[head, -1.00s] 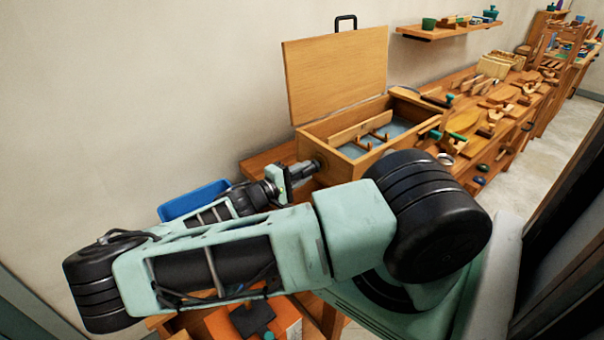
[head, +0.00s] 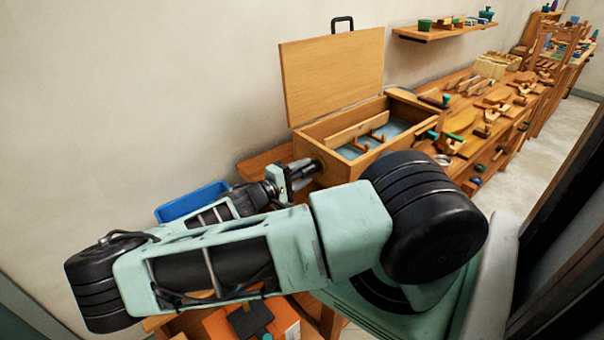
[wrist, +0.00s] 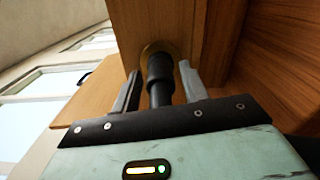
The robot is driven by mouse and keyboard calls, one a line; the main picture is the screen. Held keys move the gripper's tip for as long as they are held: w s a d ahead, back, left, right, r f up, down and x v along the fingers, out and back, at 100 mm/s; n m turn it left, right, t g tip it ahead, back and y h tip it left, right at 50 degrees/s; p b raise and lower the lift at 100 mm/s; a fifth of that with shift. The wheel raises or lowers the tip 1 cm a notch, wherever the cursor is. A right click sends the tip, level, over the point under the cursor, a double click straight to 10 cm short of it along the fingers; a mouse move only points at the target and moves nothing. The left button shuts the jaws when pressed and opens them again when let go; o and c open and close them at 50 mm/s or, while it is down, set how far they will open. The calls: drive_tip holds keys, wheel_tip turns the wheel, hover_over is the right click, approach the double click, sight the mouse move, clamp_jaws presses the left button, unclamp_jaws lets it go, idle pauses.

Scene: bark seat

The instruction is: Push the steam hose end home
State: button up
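The black steam hose end (wrist: 160,75) points into a round brass-coloured port (wrist: 155,48) in the wooden steam box wall. Its tip is hidden in the port, so I cannot tell how deep it sits. My gripper (wrist: 160,84) has one grey finger on each side of the hose end, with a narrow gap showing on both sides. In the head view my gripper (head: 303,172) is close to the left end of the steam box (head: 345,173). The hose end is too small to make out there.
The box's lid (head: 335,75) stands open, and a wooden rack (head: 360,128) lies inside. A blue bin (head: 192,202) is left of the box. A long bench with wooden tools (head: 490,110) runs to the right. A wall shelf (head: 445,30) hangs above.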

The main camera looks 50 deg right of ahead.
drive_tip(key=shift+o, duration=0.4)
drive_tip(key=shift+a, duration=0.1)
drive_tip(key=shift+w+a+f, duration=0.1)
drive_tip(key=shift+w+a, duration=0.05)
drive_tip(key=shift+a, duration=0.1)
drive_tip(key=b+v, duration=0.6)
drive_tip(key=v, duration=1)
drive_tip(key=shift+a, duration=0.35)
